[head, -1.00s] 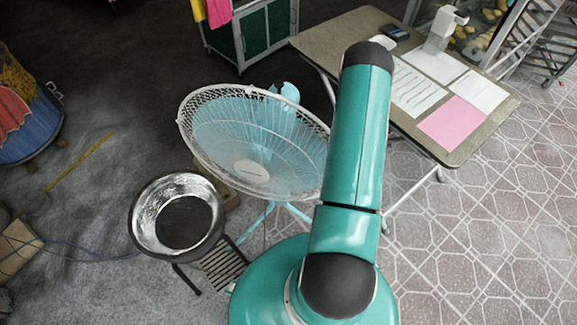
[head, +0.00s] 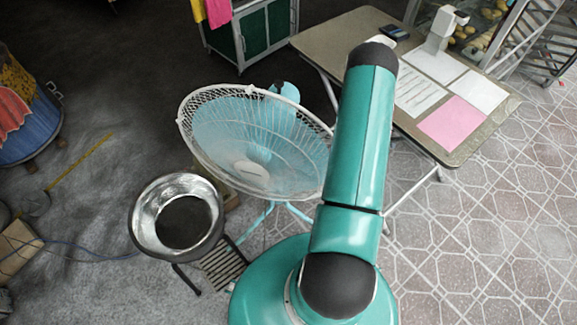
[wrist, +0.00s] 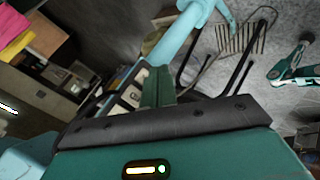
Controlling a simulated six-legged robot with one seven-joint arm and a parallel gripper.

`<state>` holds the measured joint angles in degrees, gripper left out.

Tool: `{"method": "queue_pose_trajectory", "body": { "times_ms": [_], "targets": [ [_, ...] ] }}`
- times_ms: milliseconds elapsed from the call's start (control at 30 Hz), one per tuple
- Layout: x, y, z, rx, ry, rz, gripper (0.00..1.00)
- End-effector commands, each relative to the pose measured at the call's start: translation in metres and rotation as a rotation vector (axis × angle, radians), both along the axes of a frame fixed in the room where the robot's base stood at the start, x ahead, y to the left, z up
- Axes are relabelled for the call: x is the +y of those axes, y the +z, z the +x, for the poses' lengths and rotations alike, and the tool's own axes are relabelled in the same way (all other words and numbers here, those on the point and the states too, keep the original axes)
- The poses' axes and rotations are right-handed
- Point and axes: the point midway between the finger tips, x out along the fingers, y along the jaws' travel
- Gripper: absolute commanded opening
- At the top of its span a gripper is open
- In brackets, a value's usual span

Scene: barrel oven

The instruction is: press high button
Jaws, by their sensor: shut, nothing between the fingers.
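The light-blue fan (head: 255,145) with a white wire cage stands left of my arm in the head view. In the wrist view its light-blue pole (wrist: 172,40) runs down to a control panel with pale, cream buttons (wrist: 131,97). I cannot tell which button is the high one. My gripper's green fingers (wrist: 158,84) are together and empty, just right of the buttons and partly in front of the panel. Whether they touch a button is not clear. In the head view my gripper is hidden behind my arm.
A metal bowl-shaped stove (head: 178,218) stands left of the fan's legs. A folding table (head: 400,112) with papers and a dispenser is at the right. A green cabinet (head: 262,32) is behind. The tiled floor at right is clear.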

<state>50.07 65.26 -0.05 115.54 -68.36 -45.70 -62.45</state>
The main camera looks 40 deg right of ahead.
Motion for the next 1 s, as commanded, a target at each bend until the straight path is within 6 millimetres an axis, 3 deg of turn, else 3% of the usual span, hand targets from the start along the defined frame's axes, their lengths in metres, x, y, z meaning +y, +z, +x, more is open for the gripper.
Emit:
{"method": "queue_pose_trajectory", "body": {
  "times_ms": [433,1000],
  "targets": [
    [-0.021,0.000,-0.035,0.001,-0.003,0.000,0.00],
    [-0.022,0.000,-0.037,0.000,-0.001,0.000,0.00]
  ]
}}
